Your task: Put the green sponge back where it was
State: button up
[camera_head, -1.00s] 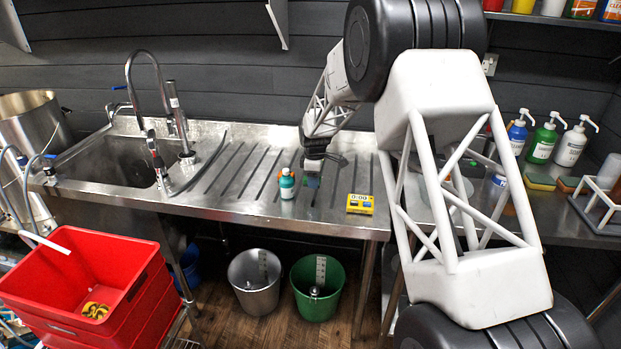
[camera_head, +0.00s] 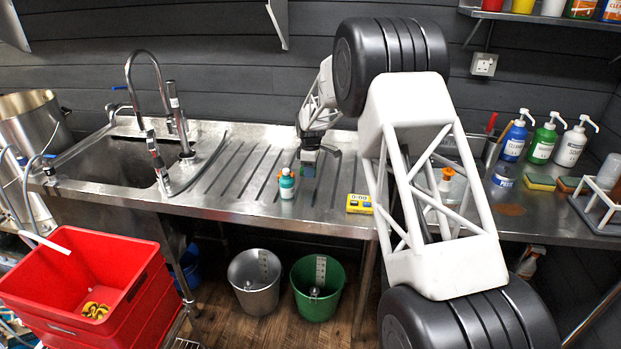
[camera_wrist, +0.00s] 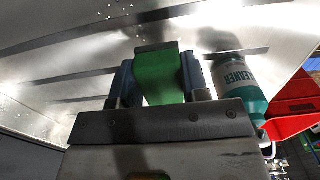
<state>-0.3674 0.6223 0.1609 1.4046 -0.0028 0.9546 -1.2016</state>
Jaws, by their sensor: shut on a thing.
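My gripper (camera_head: 309,162) is over the ribbed steel drainboard, right of the sink. In the wrist view its two blue-grey fingers are shut on the green sponge (camera_wrist: 160,76), which sits between them and sticks out past the tips. In the head view the sponge is small and mostly hidden by my gripper. It appears close above the drainboard, though I cannot tell the exact gap. A teal cleaner bottle (camera_head: 287,185) with an orange cap stands just left of my gripper. It also shows right of the fingers in the wrist view (camera_wrist: 238,80).
A yellow timer (camera_head: 359,203) lies right of my gripper near the counter's front edge. The sink (camera_head: 120,160) is at left. On the right counter are pump bottles (camera_head: 543,142), a green-and-yellow sponge (camera_head: 540,182), a brown sponge (camera_head: 568,184) and a white rack (camera_head: 600,197).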

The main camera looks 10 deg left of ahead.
aim_at(311, 183)
jog(key=shift+f, duration=0.1)
jog(key=shift+f, duration=1.65)
jog(key=shift+f, duration=0.15)
jog(key=o, duration=0.8)
jog(key=shift+r, duration=6.15)
